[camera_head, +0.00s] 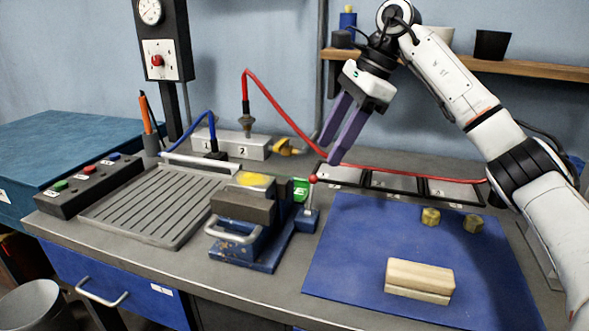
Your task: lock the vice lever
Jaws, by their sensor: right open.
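The blue vice (250,245) stands at the middle front of the bench, with dark jaws (243,206) and a curved silver handle on its front. A lever with a red ball knob (313,180) stands roughly upright from a small blue block (307,219) at the vice's right. My right gripper (326,153) is open and empty, its purple fingers pointing down and a little left. In the picture its fingertips are just above the red knob and apart from it; the depth between them is hard to tell. My left gripper is out of view.
A blue mat (350,250) right of the vice holds a wooden block (420,277) and two small yellowish cubes. A ribbed grey tray (155,205) lies left. A red hose (290,125) arcs behind my gripper. Labelled trays (395,182) lie behind the mat.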

